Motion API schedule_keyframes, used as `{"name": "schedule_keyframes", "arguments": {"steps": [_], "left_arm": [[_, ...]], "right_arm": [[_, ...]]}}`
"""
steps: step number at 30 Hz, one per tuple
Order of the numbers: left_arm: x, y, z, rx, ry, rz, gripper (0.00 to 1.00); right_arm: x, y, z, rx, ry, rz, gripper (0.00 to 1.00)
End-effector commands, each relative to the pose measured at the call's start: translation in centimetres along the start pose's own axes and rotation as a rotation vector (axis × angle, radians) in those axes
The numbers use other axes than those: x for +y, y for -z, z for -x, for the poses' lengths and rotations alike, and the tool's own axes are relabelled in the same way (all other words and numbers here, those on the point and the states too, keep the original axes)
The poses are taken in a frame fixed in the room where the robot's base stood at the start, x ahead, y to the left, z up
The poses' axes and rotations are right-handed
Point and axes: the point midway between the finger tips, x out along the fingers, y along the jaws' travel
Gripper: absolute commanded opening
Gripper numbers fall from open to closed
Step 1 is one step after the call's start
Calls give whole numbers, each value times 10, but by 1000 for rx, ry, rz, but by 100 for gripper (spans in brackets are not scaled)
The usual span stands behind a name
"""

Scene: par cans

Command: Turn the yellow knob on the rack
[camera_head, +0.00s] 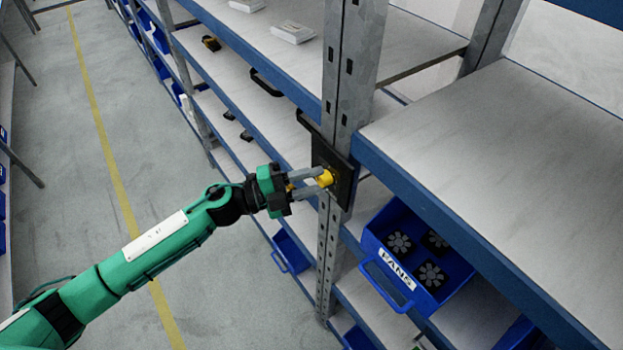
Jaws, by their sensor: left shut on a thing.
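My left gripper (318,180) reaches in from the left. Its two grey fingers are shut on the knob, one above and one below it. The fingertips hide part of the knob's sides, and I cannot tell how far it is turned. My right gripper is not in view.
A blue bin (411,262) labelled FANS holds several black fans on a shelf to the right. Wide shelves with blue edges (480,215) jut out right of the upright. White boxes (293,32) lie on the upper left shelf. The aisle floor (130,130) is clear.

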Motion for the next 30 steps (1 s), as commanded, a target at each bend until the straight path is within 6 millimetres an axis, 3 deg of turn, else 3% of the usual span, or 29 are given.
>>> {"name": "schedule_keyframes", "arguments": {"steps": [23,24,27,30], "left_arm": [[0,0,0,1,-43,-99,7],[0,0,0,1,-43,-99,31],[0,0,0,1,-43,-99,51],[0,0,0,1,-43,-99,51]], "right_arm": [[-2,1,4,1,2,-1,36],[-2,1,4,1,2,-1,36],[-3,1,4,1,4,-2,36],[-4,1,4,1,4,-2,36]]}}
